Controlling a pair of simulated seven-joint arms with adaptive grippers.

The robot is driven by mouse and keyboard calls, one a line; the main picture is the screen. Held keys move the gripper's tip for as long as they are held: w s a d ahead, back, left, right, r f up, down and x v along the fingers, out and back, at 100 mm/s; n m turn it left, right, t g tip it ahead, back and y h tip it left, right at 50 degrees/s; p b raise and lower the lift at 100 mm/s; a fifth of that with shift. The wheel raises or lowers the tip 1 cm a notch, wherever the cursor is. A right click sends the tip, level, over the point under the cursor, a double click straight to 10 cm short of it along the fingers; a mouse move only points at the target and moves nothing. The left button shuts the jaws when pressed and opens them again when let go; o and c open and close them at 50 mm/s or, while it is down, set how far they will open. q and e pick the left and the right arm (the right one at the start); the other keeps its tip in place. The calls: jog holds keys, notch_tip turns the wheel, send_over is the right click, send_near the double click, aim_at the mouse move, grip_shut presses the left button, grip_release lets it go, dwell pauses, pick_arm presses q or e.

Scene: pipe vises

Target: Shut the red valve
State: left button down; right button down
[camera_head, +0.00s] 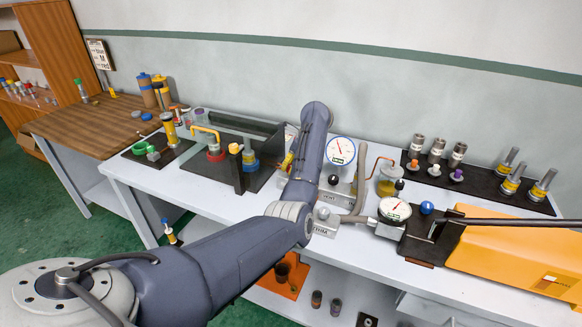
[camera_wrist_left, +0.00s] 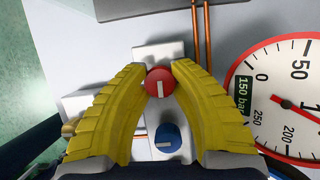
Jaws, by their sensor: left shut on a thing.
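The red valve (camera_wrist_left: 160,82) is a round red knob with a white line mark, which stands upright in the left wrist view. It sits on a pale block (camera_wrist_left: 152,56) above a blue knob (camera_wrist_left: 168,137). My left gripper (camera_wrist_left: 160,76) has its two yellow ribbed fingers on either side of the red knob, the tips closed in on its sides. In the head view the left gripper (camera_head: 288,161) shows only as a bit of yellow beside my arm, and the red knob is hidden there. My right gripper is in no view.
A large pressure gauge (camera_wrist_left: 288,103) stands right of the knobs, with copper pipes (camera_wrist_left: 201,36) above. On the bench, a glass jar (camera_head: 387,182), a smaller gauge (camera_head: 395,209) and an orange case (camera_head: 515,250) stand to the right. A black tray (camera_head: 222,170) lies left of my arm.

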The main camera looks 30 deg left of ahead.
pick_arm(q)
jog(key=m+t, duration=0.1)
jog(key=m, duration=0.2)
jog(key=shift+m+t, duration=0.3)
jog(key=shift+m, duration=0.1)
jog(key=m+t, duration=0.1)
jog(key=m, duration=0.4)
jog(key=shift+a+r+t+h, duration=0.1)
jog(key=shift+t+h, duration=0.3)
jog(key=m+t+h, duration=0.1)
jog(key=m, duration=0.3)
jog(key=shift+m, duration=0.4)
jog(key=shift+r+m+t+h, duration=0.15)
jog(key=shift+m+h, duration=0.3)
jog(key=shift+m, duration=0.5)
jog(key=shift+f+m+t+h, duration=0.1)
jog(key=shift+m+t+h, duration=0.25)
jog(key=shift+m, duration=0.6)
jog(key=c, duration=1)
grip_release()
